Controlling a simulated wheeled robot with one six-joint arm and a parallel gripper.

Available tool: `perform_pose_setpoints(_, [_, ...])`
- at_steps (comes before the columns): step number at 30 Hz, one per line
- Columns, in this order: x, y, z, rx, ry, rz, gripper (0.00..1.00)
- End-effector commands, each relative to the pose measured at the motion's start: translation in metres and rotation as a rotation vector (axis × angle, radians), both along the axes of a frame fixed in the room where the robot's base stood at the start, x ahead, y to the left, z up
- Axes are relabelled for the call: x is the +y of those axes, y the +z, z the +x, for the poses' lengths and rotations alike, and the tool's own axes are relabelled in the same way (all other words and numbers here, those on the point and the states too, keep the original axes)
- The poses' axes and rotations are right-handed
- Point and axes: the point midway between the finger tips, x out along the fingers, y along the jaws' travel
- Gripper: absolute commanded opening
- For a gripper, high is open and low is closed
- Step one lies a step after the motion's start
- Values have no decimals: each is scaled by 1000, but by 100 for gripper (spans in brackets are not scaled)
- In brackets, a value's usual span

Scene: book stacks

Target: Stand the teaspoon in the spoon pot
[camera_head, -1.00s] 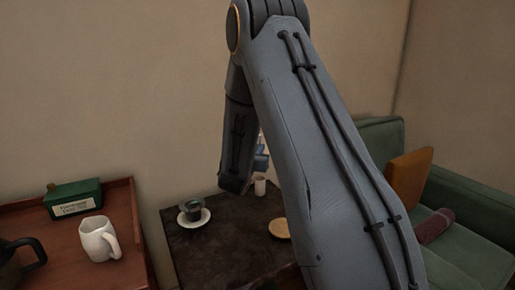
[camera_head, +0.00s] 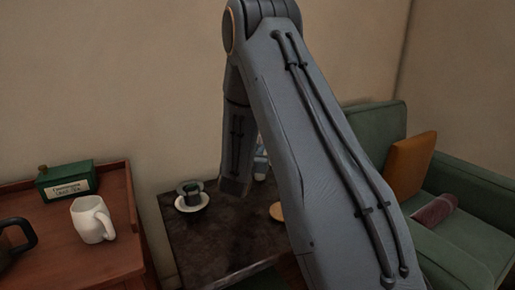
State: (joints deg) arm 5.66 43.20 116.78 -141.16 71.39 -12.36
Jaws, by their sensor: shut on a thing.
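My arm crosses the middle of the view, its lower link ending over the dark table (camera_head: 205,250). The jaws of my gripper cannot be made out; the arm hides that area. I cannot see the teaspoon. No spoon pot can be made out now; the spot just right of the lower link is largely covered by my arm. A small blue and white patch (camera_head: 261,163) shows between the two arm links, too little to identify.
A dark cup (camera_head: 190,190) sits on a white saucer (camera_head: 191,207) on the dark table. A round wooden piece (camera_head: 276,211) is partly hidden by my arm. Left, a red-brown tray table (camera_head: 80,262) holds a white mug (camera_head: 92,220), green box (camera_head: 67,182) and dark pot (camera_head: 15,243). A green sofa (camera_head: 470,215) stands right.

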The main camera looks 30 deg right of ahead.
Motion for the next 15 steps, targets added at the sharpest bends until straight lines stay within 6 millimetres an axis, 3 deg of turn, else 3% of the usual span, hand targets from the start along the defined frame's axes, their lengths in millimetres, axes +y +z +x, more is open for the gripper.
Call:
perform_pose_setpoints(14, [0, -9, 0, -1, 0, -1, 0])
perform_pose_setpoints(15, [0, -9, 0, -1, 0, -1, 14])
